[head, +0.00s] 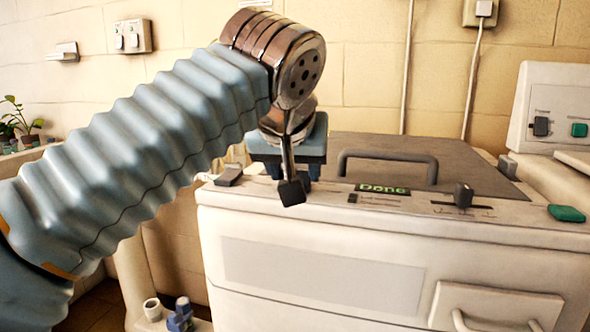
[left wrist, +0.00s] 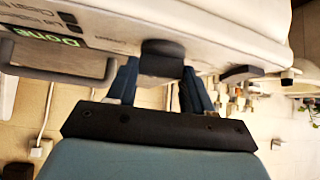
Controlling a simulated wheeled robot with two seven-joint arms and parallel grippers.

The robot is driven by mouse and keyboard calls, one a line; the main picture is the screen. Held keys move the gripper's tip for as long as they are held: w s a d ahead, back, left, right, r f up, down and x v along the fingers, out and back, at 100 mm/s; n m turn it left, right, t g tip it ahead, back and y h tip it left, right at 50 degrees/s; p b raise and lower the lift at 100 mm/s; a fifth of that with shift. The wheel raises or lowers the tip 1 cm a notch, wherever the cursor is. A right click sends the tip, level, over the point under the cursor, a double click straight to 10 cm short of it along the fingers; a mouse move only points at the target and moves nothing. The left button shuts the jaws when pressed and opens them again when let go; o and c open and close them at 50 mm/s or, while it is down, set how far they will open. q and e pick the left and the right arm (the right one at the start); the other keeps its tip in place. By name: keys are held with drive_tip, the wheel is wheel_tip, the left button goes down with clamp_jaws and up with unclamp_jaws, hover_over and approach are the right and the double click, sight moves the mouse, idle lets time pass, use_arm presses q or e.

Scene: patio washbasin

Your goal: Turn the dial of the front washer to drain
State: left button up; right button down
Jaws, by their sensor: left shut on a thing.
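The front washer (head: 320,230) is a white machine with a sloped control strip along its top front edge. Its green display (head: 382,189) reads "Done" and also shows upside down in the left wrist view (left wrist: 70,42). My left gripper (head: 290,182) is at the left part of this strip, between the display and a grey lever (head: 229,175). In the left wrist view, its two blue-grey fingers (left wrist: 162,80) are shut on a dark dial (left wrist: 163,52). In the head view the gripper largely hides the dial. My right gripper is in neither view.
A dark slider knob (head: 463,196) and a green button (head: 566,213) are on the strip's right side. A handle (head: 388,157) arches over the grey lid behind. A second white machine (head: 560,110) stands at the back right. The wall is close behind.

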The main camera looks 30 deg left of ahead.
use_arm(q)
drive_tip(key=o, duration=1)
drive_tip(key=shift+o, duration=0.2)
drive_tip(key=p+v, duration=0.1)
drive_tip(key=v, duration=0.4)
drive_tip(key=shift+r+p, duration=0.15)
drive_tip(key=shift+p, duration=0.2)
drive_tip(key=v, duration=0.8)
drive_tip(key=shift+s, duration=0.3)
drive_tip(key=shift+r, duration=0.1)
